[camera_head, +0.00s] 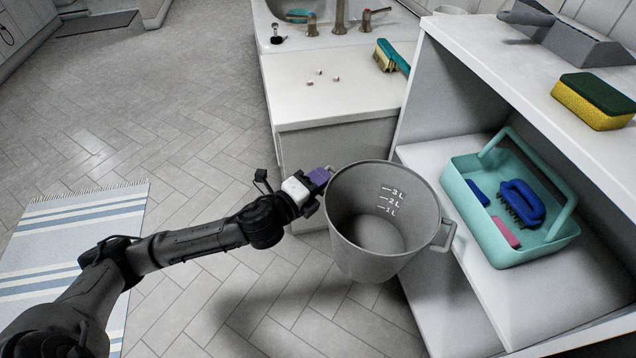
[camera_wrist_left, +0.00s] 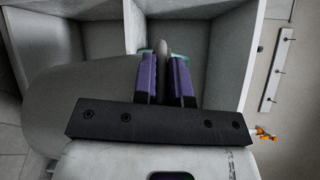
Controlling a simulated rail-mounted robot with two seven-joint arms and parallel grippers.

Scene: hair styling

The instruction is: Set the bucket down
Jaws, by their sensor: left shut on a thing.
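A grey bucket (camera_head: 372,240) with litre marks inside hangs upright in the air in the middle of the head view, its shadow on the floor below. My left gripper (camera_head: 322,180) is shut on the left side of its rim, and the bucket looks empty. In the left wrist view the purple fingers (camera_wrist_left: 166,80) pinch the bucket's wall, and the bucket's grey side (camera_wrist_left: 85,100) fills the left. The bucket's handle is at its right, close to the shelf unit. My right gripper is in neither view.
A white shelf unit (camera_head: 455,165) stands at the right, holding a teal caddy (camera_head: 520,245) with brushes and, on top, a sponge (camera_head: 592,102). A sink counter (camera_head: 330,95) with a brush (camera_head: 392,57) is behind. The tiled floor (camera_head: 180,120) at left is clear beyond a striped rug (camera_head: 75,240).

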